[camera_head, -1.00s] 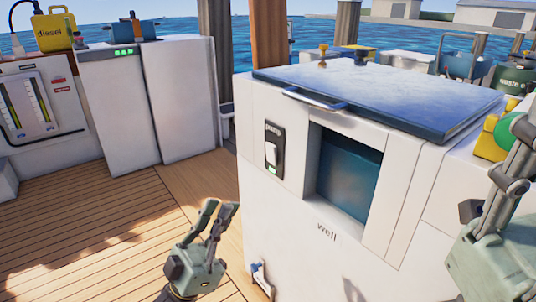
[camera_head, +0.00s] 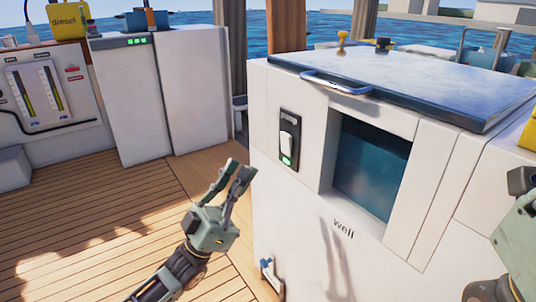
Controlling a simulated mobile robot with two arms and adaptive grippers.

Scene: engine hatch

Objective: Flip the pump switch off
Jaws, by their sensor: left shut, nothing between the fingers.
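The pump switch (camera_head: 287,144) is a white rocker on a black upright plate on the white well housing (camera_head: 300,205). A small green light glows below the rocker. My left gripper (camera_head: 241,168) is shut and empty, its fingers pointing up. In the picture it is left of and below the switch, apart from it. My right gripper's body (camera_head: 515,240) shows partly at the right edge; its fingers are out of view.
A lever (camera_head: 268,268) sticks out low on the housing. White cabinets (camera_head: 130,100) stand at left. Open wooden deck (camera_head: 90,205) lies between.

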